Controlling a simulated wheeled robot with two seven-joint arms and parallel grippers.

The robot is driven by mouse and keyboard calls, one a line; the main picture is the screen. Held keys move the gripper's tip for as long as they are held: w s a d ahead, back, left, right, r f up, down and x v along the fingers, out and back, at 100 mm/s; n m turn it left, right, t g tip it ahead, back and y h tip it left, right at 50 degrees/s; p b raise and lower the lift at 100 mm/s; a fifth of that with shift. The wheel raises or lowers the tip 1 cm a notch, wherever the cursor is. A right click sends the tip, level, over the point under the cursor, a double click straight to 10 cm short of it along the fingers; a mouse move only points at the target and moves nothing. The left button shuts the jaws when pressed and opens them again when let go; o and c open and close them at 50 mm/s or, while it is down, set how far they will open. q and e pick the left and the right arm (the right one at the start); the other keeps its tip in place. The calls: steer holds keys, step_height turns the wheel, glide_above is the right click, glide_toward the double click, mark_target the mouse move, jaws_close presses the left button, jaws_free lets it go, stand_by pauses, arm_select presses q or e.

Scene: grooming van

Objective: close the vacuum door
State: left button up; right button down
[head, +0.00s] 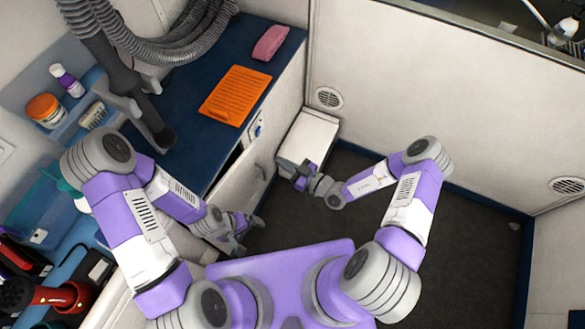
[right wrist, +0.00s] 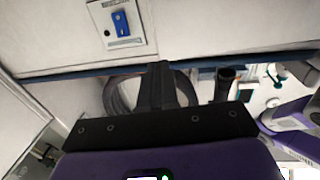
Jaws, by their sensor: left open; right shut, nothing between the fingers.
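The vacuum door appears to be the pale front panel (head: 247,180) of the cabinet under the blue counter in the head view. A dark gap shows along its upper left edge, so it seems to stand ajar. My left gripper (head: 248,232) is open and empty, near the lower end of this panel; I cannot tell whether it touches. My right gripper (head: 301,176) is shut and empty, to the right of the panel and in front of the white box. Its shut fingers (right wrist: 160,85) also show in the right wrist view.
A switch plate (right wrist: 122,22) is on the cabinet front. The white box (head: 308,132) stands at the counter's right end. The counter (head: 205,150) holds an orange mat (head: 235,95) and a pink item (head: 270,42). Dark floor (head: 470,225) is free at right.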

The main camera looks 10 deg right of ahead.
mark_target(257, 148)
steer(key=b+x, duration=0.1)
steer(key=x, duration=0.6)
steer(key=shift+w+a+f+b, duration=0.1)
steer(key=shift+w+a+b, duration=0.15)
steer(key=shift+b, duration=0.1)
arm_select(q)
step_height(257, 148, down, 2)
steer(key=shift+r, duration=0.1)
